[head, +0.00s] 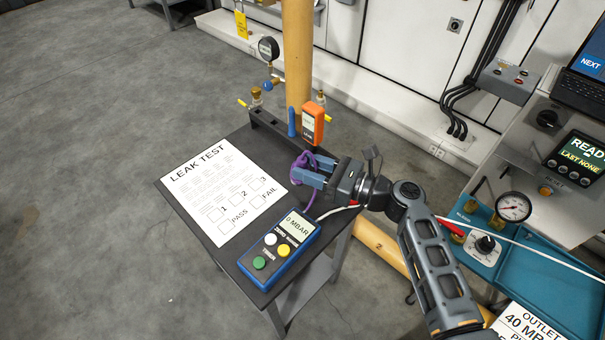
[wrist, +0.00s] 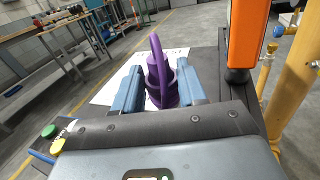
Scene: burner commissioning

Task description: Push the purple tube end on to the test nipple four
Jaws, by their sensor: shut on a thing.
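My gripper (head: 306,171) is over the far right part of the small dark table, its blue fingers shut on the purple tube (head: 299,163). In the wrist view my gripper (wrist: 160,92) has the coiled purple tube (wrist: 158,70) between its fingers, with a loop standing above them. The tube also runs down toward the blue meter (head: 279,248), which reads 0 MBAR. I cannot make out the tube's free end. No nipple marked four can be read; brass fittings with yellow handles (head: 256,96) stand by the yellow pipe, apart from the tube.
An orange detector (head: 313,124) stands close behind my gripper, and shows large at the right in the wrist view (wrist: 247,35). The yellow pipe (head: 297,60) rises behind the table. A LEAK TEST sheet (head: 222,188) covers the table's left part. A pressure gauge (head: 268,48) is at the back.

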